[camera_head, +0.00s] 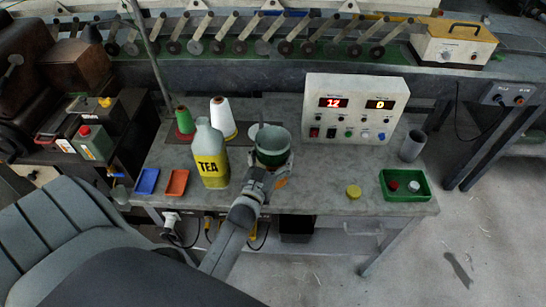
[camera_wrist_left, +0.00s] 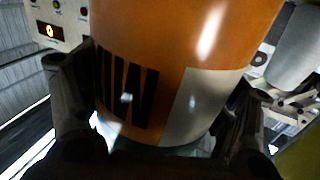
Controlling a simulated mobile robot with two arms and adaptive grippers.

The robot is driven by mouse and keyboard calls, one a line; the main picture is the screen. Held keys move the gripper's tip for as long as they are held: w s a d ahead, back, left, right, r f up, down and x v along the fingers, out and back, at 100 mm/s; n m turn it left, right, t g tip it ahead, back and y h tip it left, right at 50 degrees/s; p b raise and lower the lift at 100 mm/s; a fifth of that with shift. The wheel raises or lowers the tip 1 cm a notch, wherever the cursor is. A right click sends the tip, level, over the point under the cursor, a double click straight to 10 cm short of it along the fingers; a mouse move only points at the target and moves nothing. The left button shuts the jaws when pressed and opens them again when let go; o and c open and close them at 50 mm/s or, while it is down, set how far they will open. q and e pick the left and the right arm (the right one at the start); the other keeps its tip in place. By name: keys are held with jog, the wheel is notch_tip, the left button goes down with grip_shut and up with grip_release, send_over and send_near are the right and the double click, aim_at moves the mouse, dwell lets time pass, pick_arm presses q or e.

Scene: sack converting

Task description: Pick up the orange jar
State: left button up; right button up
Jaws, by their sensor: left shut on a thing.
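The orange jar (camera_wrist_left: 190,45) fills the middle of the left wrist view, with a pale label patch and dark stripes on its side. My left gripper (camera_wrist_left: 165,140) is shut on it, with a dark finger on each side. In the head view my left gripper (camera_head: 272,172) is over the near middle of the bench, at a dark green round vessel (camera_head: 272,142). The jar's orange side is not clearly visible there. I cannot tell whether the jar touches the bench. My right gripper is not in view.
A control box (camera_head: 356,108) stands behind right. A grey cup (camera_head: 412,146), yellow disc (camera_head: 353,191) and green tray (camera_head: 420,195) are right. Bench (camera_head: 320,190) is clear between.

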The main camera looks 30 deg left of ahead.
pick_arm(q)
notch_tip(320, 180, up, 2)
jog(key=shift+r, duration=0.15)
jog(key=shift+s+r, duration=0.15)
jog(key=shift+r, duration=0.15)
jog(key=s+r+b, duration=0.2)
jog(key=s+r, duration=0.7)
jog(key=s, duration=0.4)
jog(key=shift+s+a+r, duration=0.25)
jog(key=shift+s+a, duration=0.05)
jog(key=shift+a, duration=0.15)
dwell(0.9)
